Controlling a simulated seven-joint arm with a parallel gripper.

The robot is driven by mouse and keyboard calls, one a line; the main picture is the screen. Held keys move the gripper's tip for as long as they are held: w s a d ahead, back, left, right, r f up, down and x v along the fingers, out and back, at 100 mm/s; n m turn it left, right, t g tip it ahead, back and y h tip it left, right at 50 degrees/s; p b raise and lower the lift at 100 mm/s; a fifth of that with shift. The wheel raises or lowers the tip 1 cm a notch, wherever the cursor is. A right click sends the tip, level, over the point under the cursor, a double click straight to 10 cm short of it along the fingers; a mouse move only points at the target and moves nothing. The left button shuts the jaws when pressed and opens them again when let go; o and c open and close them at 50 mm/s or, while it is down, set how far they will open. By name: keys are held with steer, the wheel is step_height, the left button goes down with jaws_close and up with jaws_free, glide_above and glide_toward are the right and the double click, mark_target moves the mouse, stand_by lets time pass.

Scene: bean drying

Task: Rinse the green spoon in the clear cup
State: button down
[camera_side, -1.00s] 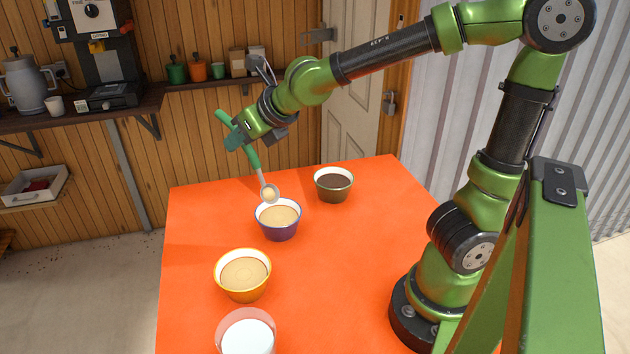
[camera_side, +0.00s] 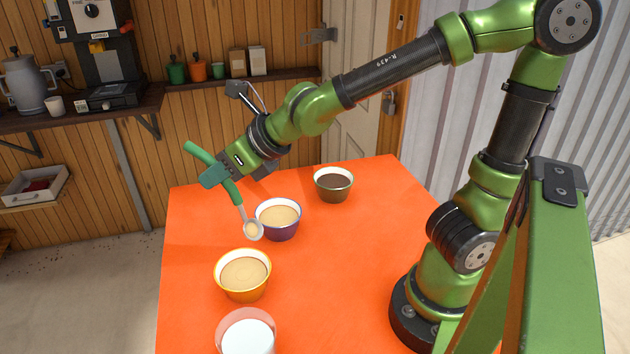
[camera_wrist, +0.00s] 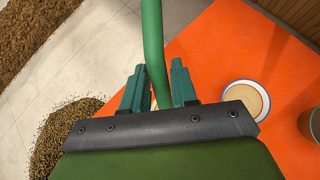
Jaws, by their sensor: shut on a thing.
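My gripper (camera_side: 222,178) is shut on the green spoon (camera_side: 199,153), around its handle, above the far left part of the table. The spoon tilts with its bowl (camera_side: 253,230) pointing down; the bowl has something beige in it or seen through it, I cannot tell which. In the wrist view the green handle (camera_wrist: 153,45) stands between the jaws (camera_wrist: 158,88), and the spoon's bowl is hidden. The clear cup (camera_side: 246,335) stands at the near edge of the side view, with white contents, cut off by the frame's bottom.
A purple bowl (camera_side: 279,232) with beige contents stands just right of the spoon's bowl. A yellow bowl (camera_side: 242,290) with beige contents stands between it and the clear cup. The orange table's (camera_side: 340,270) middle is clear.

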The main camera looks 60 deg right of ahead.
steer(key=s+a+m+t, duration=0.1)
steer(key=s+a, duration=0.8)
steer(key=a, duration=0.4)
steer(key=shift+s+f, duration=0.15)
steer(key=shift+f, duration=0.3)
step_height(320, 180, down, 9)
steer(key=shift+f, duration=0.15)
steer(key=shift+s, duration=0.1)
